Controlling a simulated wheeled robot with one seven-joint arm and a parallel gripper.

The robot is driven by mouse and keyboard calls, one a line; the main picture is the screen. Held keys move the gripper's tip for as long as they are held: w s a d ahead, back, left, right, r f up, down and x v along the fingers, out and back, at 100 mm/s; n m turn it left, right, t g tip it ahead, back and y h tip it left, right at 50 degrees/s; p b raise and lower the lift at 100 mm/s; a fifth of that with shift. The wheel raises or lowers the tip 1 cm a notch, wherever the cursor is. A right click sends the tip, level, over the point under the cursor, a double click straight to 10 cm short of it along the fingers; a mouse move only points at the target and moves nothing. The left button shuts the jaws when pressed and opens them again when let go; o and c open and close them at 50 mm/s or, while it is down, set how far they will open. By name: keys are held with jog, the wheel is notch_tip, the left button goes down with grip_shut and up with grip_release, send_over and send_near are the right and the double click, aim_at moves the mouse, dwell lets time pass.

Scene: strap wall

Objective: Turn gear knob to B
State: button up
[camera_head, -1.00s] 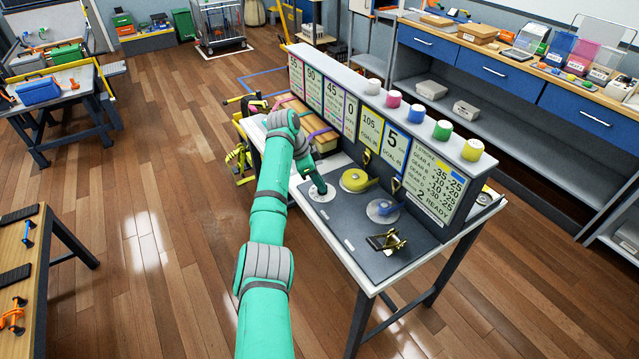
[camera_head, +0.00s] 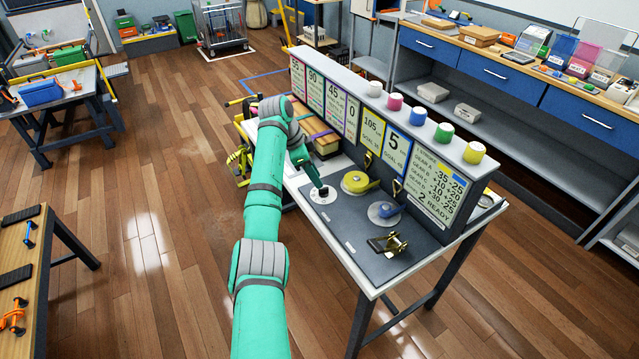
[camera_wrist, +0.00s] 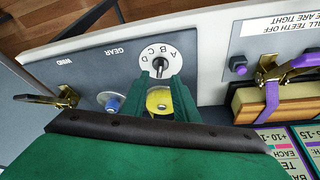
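The gear dial is a white disc (camera_wrist: 172,43) lettered A to D with a small dark knob (camera_wrist: 160,66) at its centre. In the head view the white disc (camera_head: 313,197) lies on the grey panel of the bench, left of the yellow and blue parts. My green gripper (camera_wrist: 161,77) reaches down to the knob from above, its fingertips right at the knob. A gap shows between the fingers farther back. I cannot tell whether the fingertips press on the knob. The pointed-to letter is too small to tell.
A yellow disc (camera_head: 356,183), a blue knob (camera_head: 385,209) and a brass clamp (camera_head: 388,243) share the panel. An upright sign board (camera_head: 372,131) stands behind, with coloured caps along its top shelf. A strapped wooden block (camera_head: 318,137) lies to the left.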

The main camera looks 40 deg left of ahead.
jog(key=v, duration=0.6)
dwell(0.3)
